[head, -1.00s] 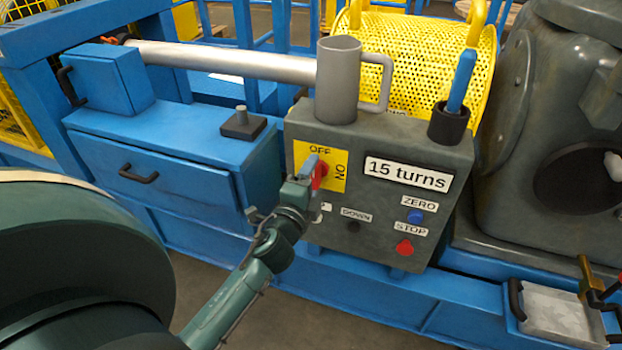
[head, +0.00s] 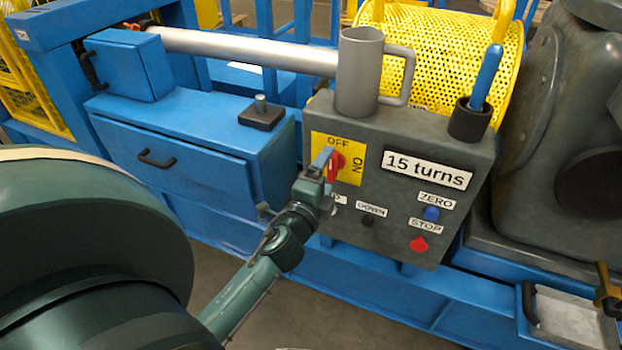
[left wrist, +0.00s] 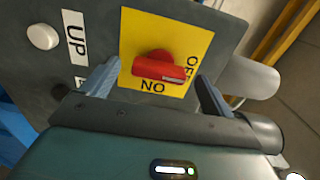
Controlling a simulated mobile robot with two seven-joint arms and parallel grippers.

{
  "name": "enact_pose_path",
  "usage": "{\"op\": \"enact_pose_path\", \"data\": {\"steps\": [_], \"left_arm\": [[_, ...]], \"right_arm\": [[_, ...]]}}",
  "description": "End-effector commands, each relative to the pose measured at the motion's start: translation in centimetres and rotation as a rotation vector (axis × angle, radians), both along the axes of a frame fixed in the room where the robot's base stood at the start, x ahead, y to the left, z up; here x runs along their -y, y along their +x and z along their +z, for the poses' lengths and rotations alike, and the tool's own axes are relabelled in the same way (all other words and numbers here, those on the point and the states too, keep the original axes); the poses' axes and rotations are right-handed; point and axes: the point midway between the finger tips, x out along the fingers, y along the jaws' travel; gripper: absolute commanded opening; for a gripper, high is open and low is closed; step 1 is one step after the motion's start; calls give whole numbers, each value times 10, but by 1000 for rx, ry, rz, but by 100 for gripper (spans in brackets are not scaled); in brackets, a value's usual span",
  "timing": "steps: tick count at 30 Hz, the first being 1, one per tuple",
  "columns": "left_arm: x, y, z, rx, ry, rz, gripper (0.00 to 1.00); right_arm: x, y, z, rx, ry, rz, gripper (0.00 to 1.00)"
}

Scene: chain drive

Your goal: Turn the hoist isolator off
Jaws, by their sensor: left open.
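The hoist isolator is a red rotary knob (head: 337,166) on a yellow plate (head: 350,143) marked OFF at the top and ON at the right. In the left wrist view the red knob (left wrist: 158,69) has its bar lying sideways, with a white mark on the end towards OFF. My left gripper (head: 324,170) is at the plate, partly hiding its lower left. In the left wrist view the left gripper (left wrist: 156,88) is open, with a finger on either side of the knob and visible gaps to it. My right gripper is out of view.
The grey control box (head: 390,225) also carries a DOWN button (head: 367,220), a blue ZERO button (head: 431,214) and a red STOP button (head: 418,244). A grey mug-shaped holder (head: 360,75) and a blue-handled tool (head: 486,78) stand on top. A blue drawer cabinet (head: 190,150) is left.

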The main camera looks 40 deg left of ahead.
Motion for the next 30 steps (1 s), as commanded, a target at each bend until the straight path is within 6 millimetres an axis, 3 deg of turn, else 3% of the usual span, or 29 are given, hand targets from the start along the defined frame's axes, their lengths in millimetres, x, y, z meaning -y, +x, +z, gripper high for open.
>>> {"op": "enact_pose_path", "data": {"steps": [9,15,21,30], "left_arm": [[16,-69,-4,-3,-4,3,87],[23,-99,-4,-3,-2,2,87],[26,-110,-1,-1,0,1,87],[26,-111,0,-1,0,1,87]], "right_arm": [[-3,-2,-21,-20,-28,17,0],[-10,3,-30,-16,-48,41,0],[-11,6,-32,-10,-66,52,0],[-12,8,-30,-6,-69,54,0]]}}
